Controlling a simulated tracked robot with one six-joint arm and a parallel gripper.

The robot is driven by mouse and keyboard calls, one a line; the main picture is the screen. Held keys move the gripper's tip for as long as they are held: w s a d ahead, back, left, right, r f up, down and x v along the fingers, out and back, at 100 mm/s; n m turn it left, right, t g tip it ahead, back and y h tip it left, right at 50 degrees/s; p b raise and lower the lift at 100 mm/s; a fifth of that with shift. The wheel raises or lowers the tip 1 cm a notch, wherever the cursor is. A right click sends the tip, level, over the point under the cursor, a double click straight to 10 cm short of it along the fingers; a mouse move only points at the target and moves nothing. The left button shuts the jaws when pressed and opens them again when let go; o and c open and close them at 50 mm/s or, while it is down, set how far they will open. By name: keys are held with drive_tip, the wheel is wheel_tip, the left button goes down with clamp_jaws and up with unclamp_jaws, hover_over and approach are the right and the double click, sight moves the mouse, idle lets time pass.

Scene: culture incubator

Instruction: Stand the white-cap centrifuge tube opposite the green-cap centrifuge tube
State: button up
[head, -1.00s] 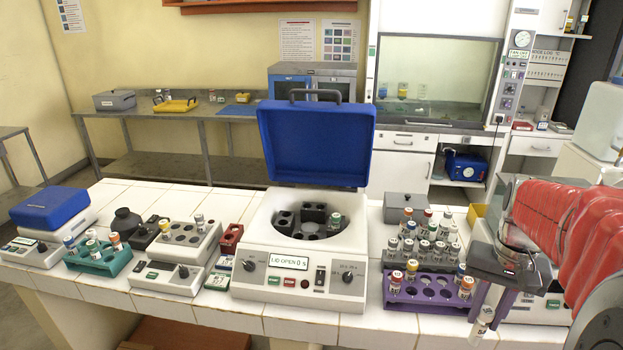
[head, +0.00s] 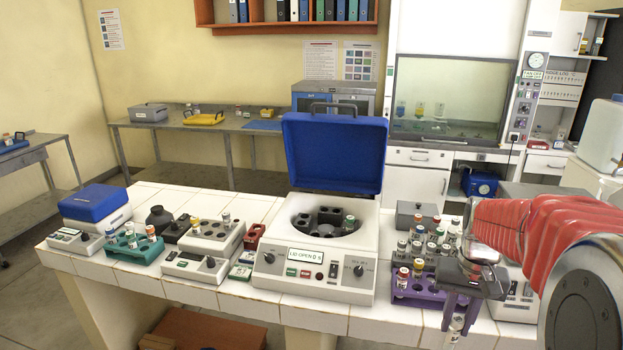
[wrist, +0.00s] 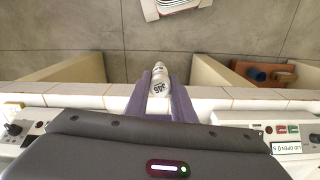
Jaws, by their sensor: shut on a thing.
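My gripper (head: 461,314) has its purple fingers shut on a pale tube (head: 457,325) that hangs just off the table's front edge, at the right. In the wrist view the fingers hold the same tube (wrist: 158,82) between them; its cap looks white. The centrifuge (head: 270,272) stands mid-table with its blue lid (head: 333,152) up and its display reading lid open. The green-cap tube (head: 350,222) stands at the right side of the rotor (head: 324,228). Dark holders sit around the rotor; which are empty is too small to tell.
A teal rack (head: 148,255) and small instruments fill the left. The raised lid stands behind the rotor.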

drive_tip(key=w+a+f+n, duration=0.2)
drive_tip(key=w+a+f, duration=0.2)
drive_tip(key=a, duration=0.5)
drive_tip(key=w+a+f+n, duration=0.2)
drive_tip(key=w+a+f, duration=0.3)
drive_tip(key=w+a, duration=0.3)
drive_tip(key=shift+w+a+f+n, duration=0.3)
drive_tip(key=shift+w+a, duration=0.1)
drive_tip(key=shift+a, duration=0.2)
